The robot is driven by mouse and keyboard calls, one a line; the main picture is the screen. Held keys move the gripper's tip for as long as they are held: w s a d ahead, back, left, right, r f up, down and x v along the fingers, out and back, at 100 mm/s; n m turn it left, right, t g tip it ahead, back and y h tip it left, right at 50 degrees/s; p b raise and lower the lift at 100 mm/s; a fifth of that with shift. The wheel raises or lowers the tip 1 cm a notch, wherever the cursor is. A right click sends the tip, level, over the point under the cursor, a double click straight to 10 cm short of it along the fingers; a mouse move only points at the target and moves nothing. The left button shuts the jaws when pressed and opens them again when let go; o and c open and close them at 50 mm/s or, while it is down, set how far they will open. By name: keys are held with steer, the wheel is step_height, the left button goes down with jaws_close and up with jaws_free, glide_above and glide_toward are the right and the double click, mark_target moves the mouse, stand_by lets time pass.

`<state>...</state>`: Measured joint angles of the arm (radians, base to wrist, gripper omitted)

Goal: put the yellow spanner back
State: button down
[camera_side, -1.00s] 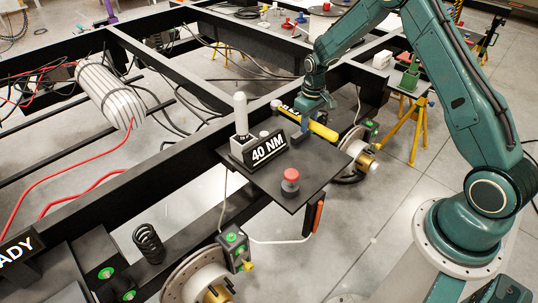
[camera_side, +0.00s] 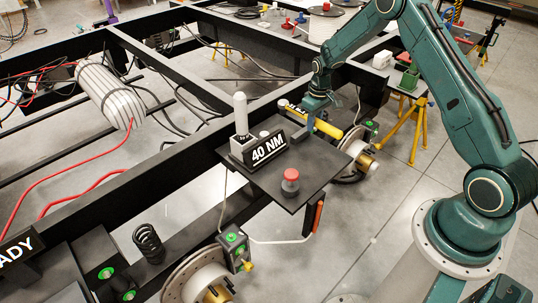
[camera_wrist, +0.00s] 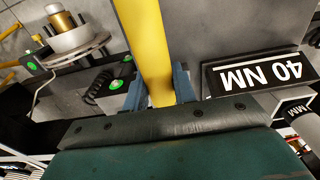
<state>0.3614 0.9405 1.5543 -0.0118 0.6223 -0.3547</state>
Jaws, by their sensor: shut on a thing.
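The yellow spanner (camera_side: 328,128) is held above the back right part of a dark shelf plate (camera_side: 262,186). It lies roughly level, slanting from upper left to lower right in the side view. My gripper (camera_side: 308,130) is shut on its handle from above. In the wrist view the yellow shaft (camera_wrist: 143,40) runs between the two blue fingers of my gripper (camera_wrist: 160,88), and its near end is hidden behind the gripper body. Whether the spanner touches anything below is not clear.
A "40 NM" sign (camera_side: 265,150) and a pale upright post (camera_side: 240,113) stand on the plate, left of the gripper. A red button (camera_side: 290,176) stands near the front. Black chassis beams (camera_side: 200,160) run behind. A hub with a disc (camera_side: 362,155) is to the right.

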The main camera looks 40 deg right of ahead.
steer(key=shift+f, duration=2.95)
steer(key=c, duration=1.1)
jaws_free()
steer(key=shift+o, duration=0.2)
steer(key=shift+f, duration=0.1)
step_height(320, 180, up, 14)
steer(key=shift+s+f, duration=0.15)
steer(key=shift+f, duration=0.1)
steer(key=shift+r, duration=0.2)
